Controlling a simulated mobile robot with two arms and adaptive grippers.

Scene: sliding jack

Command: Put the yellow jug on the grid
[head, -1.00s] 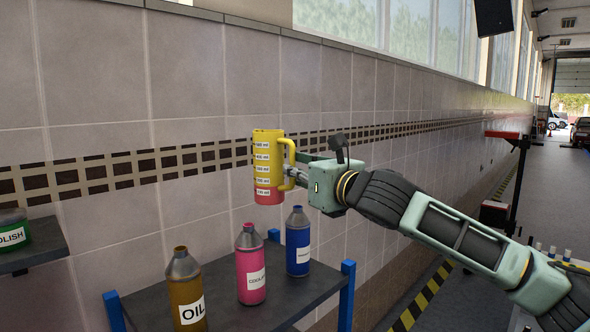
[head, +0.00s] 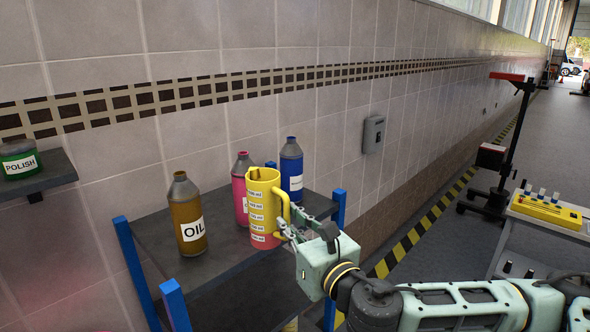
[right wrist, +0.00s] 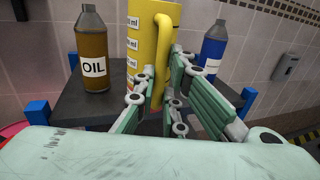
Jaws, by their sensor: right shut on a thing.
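The yellow jug (head: 262,205) has white ml marks and a red lower part, and it is upright. My right gripper (head: 287,230) is shut on the jug's handle, at the jug's right side. The jug is in front of the pink bottle and over or on the front of the dark shelf; I cannot tell whether its base touches. In the right wrist view the jug (right wrist: 150,45) stands between the fingers (right wrist: 160,92), which hide its lower part. I cannot make out a grid. My left gripper is not in view.
The dark shelf (head: 165,235) with blue posts holds a brown OIL bottle (head: 187,215), a pink bottle (head: 240,185) and a blue bottle (head: 291,170). A green POLISH jar (head: 20,160) sits on a small shelf at left.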

